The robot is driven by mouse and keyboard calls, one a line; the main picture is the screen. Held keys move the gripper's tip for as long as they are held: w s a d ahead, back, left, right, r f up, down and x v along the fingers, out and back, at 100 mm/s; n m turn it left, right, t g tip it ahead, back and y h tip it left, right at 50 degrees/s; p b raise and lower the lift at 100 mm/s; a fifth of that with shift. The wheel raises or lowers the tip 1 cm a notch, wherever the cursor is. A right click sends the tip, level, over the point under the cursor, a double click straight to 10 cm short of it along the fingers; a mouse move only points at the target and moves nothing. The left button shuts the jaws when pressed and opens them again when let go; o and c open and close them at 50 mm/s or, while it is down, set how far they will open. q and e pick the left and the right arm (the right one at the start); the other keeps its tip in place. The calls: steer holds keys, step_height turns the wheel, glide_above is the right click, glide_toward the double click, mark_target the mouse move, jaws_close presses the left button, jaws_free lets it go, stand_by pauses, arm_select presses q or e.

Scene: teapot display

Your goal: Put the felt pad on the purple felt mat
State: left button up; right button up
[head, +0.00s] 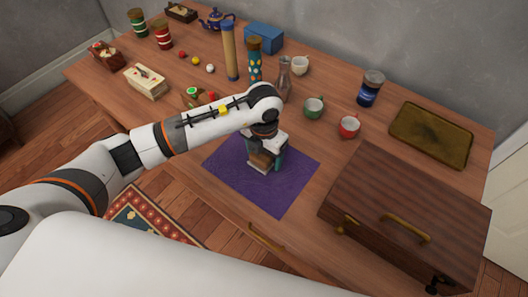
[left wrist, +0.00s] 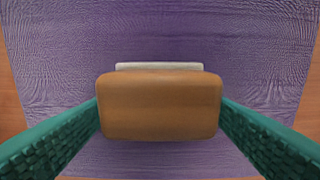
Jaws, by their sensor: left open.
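The purple felt mat (head: 288,183) lies on the table in front of my left arm, and it fills most of the left wrist view (left wrist: 60,50). The felt pad, a brown wooden block with a pale layer beneath, is on the mat between my fingers in the left wrist view (left wrist: 160,106). In the head view the felt pad (head: 260,160) is partly hidden by my gripper. My left gripper (head: 266,158) is open over the mat, one teal finger on each side of the block; I cannot tell if they touch it. My right gripper is not in view.
A large wooden case (head: 405,215) with a brass handle stands right of the mat. Tins, boxes and small balls fill the table's far left.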

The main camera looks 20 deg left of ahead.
arm_select(q)
steer(key=shift+r, duration=0.1)
steer(key=shift+r, duration=0.2)
step_height(320, 180, up, 12)
steer(key=shift+f, duration=0.2)
stand_by(0.5)
